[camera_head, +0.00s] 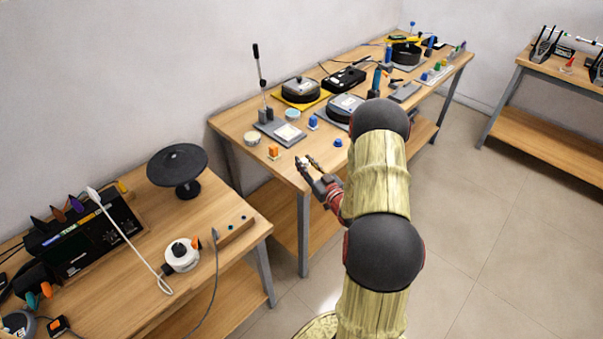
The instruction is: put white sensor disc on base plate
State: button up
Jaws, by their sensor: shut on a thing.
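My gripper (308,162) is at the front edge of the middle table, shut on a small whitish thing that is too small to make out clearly. The grey base plate (270,129) with an upright black-tipped rod lies on the table, behind and to the left of the gripper. A pale square patch (289,132) shows on this plate. A round whitish disc (251,138) with a bluish side lies on the table left of the plate. I cannot tell which white piece is the sensor disc.
An orange block (274,152), blue knobs (313,122) and a round black device on a grey plate (343,108) stand near the gripper. A black device on a yellow plate (300,90) is behind. The left table (225,215) holds a black dish. Floor is clear at right.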

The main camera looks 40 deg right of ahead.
jog(key=shift+w+a+f, duration=0.15)
jog(key=shift+w+f, duration=0.8)
jog(key=shift+f, duration=0.15)
jog(key=shift+f+b, duration=0.9)
jog(key=shift+f, duration=0.45)
jog(key=shift+f, duration=0.15)
jog(key=o, duration=0.9)
